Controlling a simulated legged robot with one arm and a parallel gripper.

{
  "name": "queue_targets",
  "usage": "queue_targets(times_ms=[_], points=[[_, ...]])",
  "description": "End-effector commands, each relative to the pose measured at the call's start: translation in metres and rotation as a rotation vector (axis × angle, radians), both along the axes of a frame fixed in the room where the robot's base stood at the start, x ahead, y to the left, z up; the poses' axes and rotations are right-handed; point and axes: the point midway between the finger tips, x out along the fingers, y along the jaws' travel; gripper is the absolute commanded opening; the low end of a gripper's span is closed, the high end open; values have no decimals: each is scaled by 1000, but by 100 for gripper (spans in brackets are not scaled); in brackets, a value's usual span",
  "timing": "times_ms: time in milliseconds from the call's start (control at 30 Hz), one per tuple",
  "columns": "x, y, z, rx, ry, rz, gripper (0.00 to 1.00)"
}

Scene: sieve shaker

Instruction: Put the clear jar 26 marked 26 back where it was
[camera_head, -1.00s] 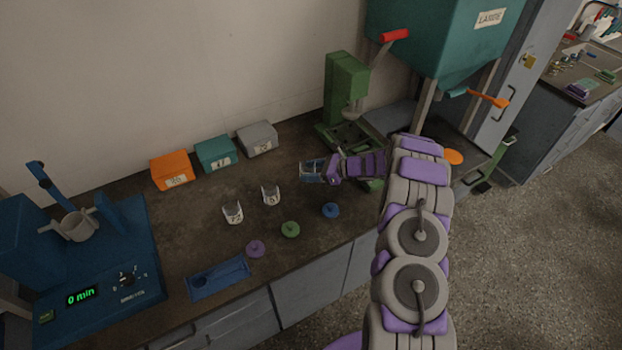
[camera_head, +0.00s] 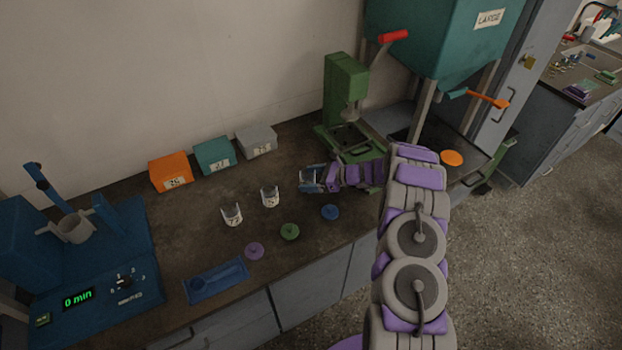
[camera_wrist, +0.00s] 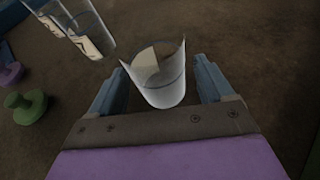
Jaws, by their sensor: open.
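A clear jar (camera_wrist: 165,88) stands between the two blue fingers of my open gripper (camera_wrist: 158,68) in the wrist view, with slight gaps visible at its sides. A pale label shows through its wall, but I cannot read its number. In the head view my gripper (camera_head: 311,179) is low at the bench, at the right end of a row of jars. Two other clear labelled jars, a middle one (camera_head: 270,196) and a left one (camera_head: 232,214), stand apart from it. Their numbers are too small to read surely.
Orange (camera_head: 170,170), teal (camera_head: 214,154) and grey (camera_head: 256,140) boxes line the wall. Purple (camera_head: 255,251), green (camera_head: 290,232) and blue (camera_head: 330,212) lids lie in front. A green press (camera_head: 346,90) stands right of the boxes, a blue machine (camera_head: 120,245) far left.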

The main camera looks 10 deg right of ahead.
Motion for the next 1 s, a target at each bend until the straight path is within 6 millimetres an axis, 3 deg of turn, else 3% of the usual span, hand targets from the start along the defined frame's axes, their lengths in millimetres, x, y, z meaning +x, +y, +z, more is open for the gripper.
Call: queue_targets(times_ms=[267,700,1000], points=[[-7,-15,10,1,0,-4,81],[-42,-83,42,0,0,-3,81],[-51,-98,48,-1,1,1,81]])
